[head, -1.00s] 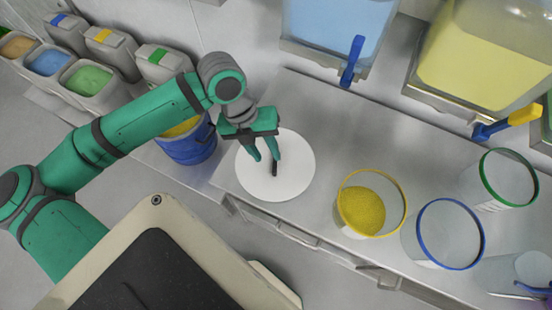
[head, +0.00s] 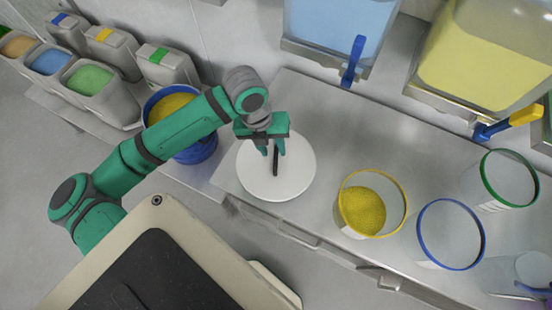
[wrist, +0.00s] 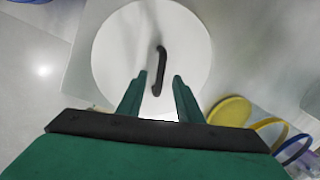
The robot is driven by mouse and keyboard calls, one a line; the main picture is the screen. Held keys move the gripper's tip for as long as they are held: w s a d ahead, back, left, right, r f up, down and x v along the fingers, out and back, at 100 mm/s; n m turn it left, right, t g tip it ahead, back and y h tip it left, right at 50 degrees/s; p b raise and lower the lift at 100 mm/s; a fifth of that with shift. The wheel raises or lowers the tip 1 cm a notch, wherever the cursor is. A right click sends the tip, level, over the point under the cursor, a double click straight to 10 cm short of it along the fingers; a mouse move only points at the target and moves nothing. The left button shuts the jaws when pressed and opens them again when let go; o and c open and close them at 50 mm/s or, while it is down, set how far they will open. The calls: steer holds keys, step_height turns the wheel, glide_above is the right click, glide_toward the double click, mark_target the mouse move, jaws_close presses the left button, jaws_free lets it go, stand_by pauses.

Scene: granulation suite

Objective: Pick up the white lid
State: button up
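The white lid (head: 262,180) is a round flat disc with a dark bar handle (head: 276,160) near its middle. It lies at the left end of the steel counter. In the wrist view the lid (wrist: 120,50) fills the upper middle, and its handle (wrist: 160,70) stands just beyond the fingertips. My gripper (head: 272,150) is over the lid with its fingers spread. The wrist view shows my gripper (wrist: 160,78) open, with the near end of the handle between the fingertip lines. I cannot tell the exact height of the fingertips above the lid.
A yellow-rimmed tub with yellow powder (head: 362,210), a blue-rimmed tub (head: 450,235) and a green-rimmed tub (head: 508,178) stand on the counter (head: 330,130) to the right. A blue drum (head: 198,150) with yellow contents is left of the counter. Hoppers with blue and yellow contents hang behind.

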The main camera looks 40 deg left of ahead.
mark_target(276, 155)
steer(key=shift+w+d+f, duration=0.15)
steer(key=shift+f, duration=0.6)
steer(key=shift+w+d+f, duration=0.1)
steer(key=shift+f, duration=0.6)
steer(key=shift+d, duration=0.1)
jaws_close()
steer(key=shift+s+a+r, duration=0.15)
steer(key=shift+a, duration=0.05)
